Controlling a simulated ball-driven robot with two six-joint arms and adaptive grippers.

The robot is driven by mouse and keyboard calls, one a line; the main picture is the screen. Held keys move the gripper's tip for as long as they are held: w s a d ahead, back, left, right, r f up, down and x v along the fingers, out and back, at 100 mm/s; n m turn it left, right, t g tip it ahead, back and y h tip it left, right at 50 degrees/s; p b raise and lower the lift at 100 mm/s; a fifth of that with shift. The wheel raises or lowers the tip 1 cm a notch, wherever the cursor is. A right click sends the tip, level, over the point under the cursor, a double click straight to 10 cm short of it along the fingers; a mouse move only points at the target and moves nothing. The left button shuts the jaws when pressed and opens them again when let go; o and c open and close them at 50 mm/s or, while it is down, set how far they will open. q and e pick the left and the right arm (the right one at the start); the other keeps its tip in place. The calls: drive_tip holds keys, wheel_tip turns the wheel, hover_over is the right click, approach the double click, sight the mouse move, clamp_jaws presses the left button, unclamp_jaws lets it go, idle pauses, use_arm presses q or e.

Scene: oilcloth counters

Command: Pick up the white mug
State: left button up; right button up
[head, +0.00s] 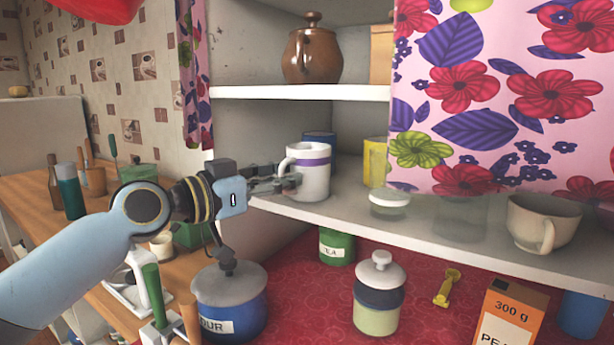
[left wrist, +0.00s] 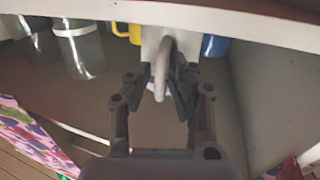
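The white mug (head: 312,172) with a purple band stands upright on the middle shelf, its handle on the left side. My left gripper (head: 287,183) reaches in from the left at the handle. In the left wrist view the mug handle (left wrist: 162,68) lies between the two fingers of my left gripper (left wrist: 160,88). The fingers are partly open, one on each side of it, with a gap showing at the left finger. Whether the right finger touches the handle I cannot tell. My right gripper is not in view.
A yellow mug (head: 375,162) and a blue mug (head: 320,138) stand close behind the white mug. Glass jars (head: 389,205) and a beige cup (head: 542,222) are to the right. The upper shelf (head: 300,92) and a floral curtain (head: 500,95) hang over this space.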

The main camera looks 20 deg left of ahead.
use_arm(q)
clamp_jaws()
drive_tip(key=shift+r, duration=0.2)
